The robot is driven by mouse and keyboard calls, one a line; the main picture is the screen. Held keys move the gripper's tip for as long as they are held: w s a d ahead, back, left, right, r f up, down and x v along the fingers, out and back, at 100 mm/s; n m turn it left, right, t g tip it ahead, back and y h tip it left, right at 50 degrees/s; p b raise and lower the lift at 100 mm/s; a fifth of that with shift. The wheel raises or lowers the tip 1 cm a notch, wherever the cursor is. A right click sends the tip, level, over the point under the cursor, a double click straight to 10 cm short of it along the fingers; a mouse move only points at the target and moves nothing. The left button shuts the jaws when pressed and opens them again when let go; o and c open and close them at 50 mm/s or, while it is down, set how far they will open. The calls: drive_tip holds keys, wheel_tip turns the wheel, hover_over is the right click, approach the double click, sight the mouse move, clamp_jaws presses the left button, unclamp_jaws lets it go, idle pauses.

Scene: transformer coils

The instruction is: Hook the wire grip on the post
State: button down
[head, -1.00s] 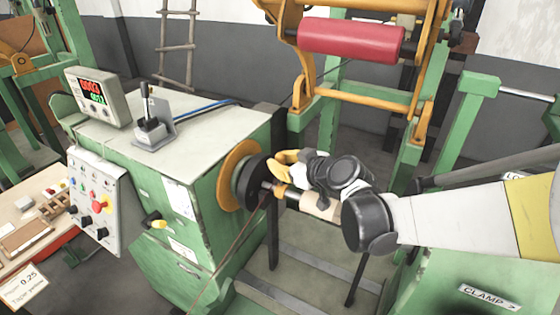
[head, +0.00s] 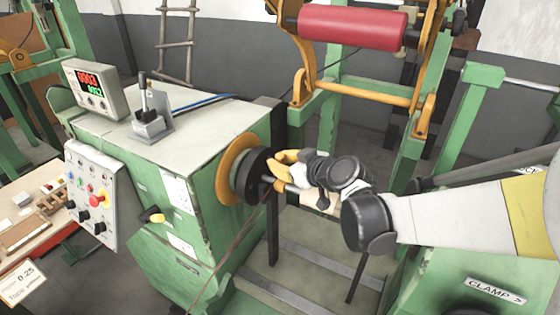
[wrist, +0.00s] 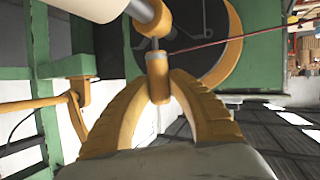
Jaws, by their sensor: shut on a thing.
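In the wrist view, the curved yellow fingers of my gripper (wrist: 158,98) are shut on the wire grip (wrist: 158,72), a small orange-brown cylinder with a paler top. A thin reddish wire (wrist: 225,36) runs from its upper end to the right. Just above it is the orange-brown spindle end (wrist: 150,14); a short grey pin lies between them, and I cannot tell whether the grip touches it. I cannot clearly identify the post. In the head view, my gripper (head: 280,170) is beside the black and orange disc (head: 240,172); the grip is mostly hidden there.
The green winding machine (head: 190,205) stands left of my gripper, with a lever (head: 147,115) on top and a control panel (head: 92,195). A red roller (head: 352,28) hangs above in an orange frame. A pale cylinder (wrist: 90,8) is close above the fingers.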

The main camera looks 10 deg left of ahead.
drive_tip(key=shift+f+b, duration=0.75)
drive_tip(key=shift+f, duration=0.15)
drive_tip(key=c, duration=1.2)
unclamp_jaws()
drive_tip(key=shift+r, duration=0.1)
drive_tip(key=v, duration=1.2)
